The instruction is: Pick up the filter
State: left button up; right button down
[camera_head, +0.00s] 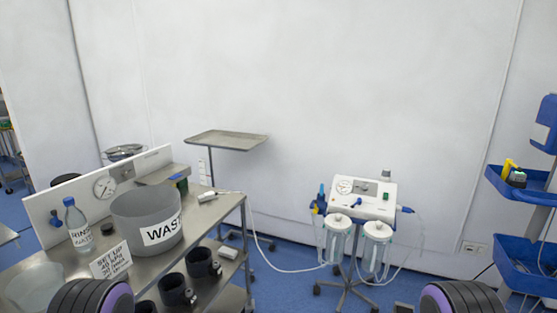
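I cannot tell for sure which thing is the filter. Black cup-like cylinders (203,263) sit at the right side of the steel cart (225,208), below its top. Two clear canisters with white lids (339,224) hang on the suction machine (362,198), which stands on a wheeled stand. A small white handheld item (208,196) lies near the cart's far right corner, by a white cable or hose. Neither gripper is in view; only rounded dark and purple parts of my arms show at the bottom edge.
Blue bins (526,262) are at the right. Blue floor lies open between cart and machine, crossed by a hose.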

aim_at(386, 172)
jog(key=z, duration=0.1)
jog(key=i, duration=2.3)
jog(key=z, duration=0.6)
